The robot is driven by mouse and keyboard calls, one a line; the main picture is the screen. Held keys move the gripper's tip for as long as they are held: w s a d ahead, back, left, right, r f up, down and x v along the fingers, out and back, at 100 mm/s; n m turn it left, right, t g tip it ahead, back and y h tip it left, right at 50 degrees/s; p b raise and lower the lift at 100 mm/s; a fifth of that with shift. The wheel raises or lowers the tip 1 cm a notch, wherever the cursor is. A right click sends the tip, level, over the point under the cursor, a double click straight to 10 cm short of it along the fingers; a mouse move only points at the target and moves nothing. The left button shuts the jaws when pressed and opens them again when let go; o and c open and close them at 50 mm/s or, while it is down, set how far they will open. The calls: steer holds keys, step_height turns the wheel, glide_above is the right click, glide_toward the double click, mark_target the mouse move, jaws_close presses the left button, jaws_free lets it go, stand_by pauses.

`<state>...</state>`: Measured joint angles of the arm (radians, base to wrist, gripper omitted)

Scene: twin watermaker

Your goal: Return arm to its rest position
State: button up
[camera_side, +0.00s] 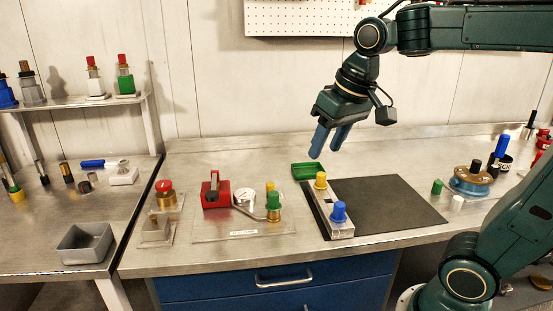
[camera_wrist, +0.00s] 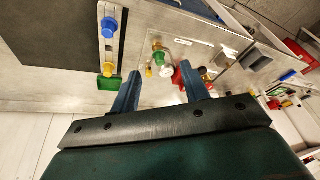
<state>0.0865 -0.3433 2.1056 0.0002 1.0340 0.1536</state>
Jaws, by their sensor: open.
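My gripper (camera_side: 329,140) hangs from the raised dark green arm, above the back of the metal bench. Its two blue fingers are apart with nothing between them. In the wrist view my gripper (camera_wrist: 162,93) shows both fingers spread, with the bench far beyond them. Below it in the side view are a small green tray (camera_side: 304,170) and a grey block with a yellow knob (camera_side: 320,180) and a blue knob (camera_side: 339,212). The fingers touch none of these.
A black mat (camera_side: 395,205) lies on the bench. A clear plate (camera_side: 243,228) carries a red block (camera_side: 215,193), a gauge and a green-capped fitting. A red button (camera_side: 165,187) stands left. A round blue-based fixture (camera_side: 472,181) stands right. A pegboard (camera_side: 300,18) hangs behind. Air around the gripper is clear.

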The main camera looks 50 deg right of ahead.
steer(key=s+a+f+n+t, duration=0.1)
steer(key=s+f, duration=0.4)
steer(key=s, duration=0.5)
steer(key=shift+s+a+n+t, duration=0.3)
steer(key=shift+a+n, duration=0.45)
steer(key=shift+n, duration=0.15)
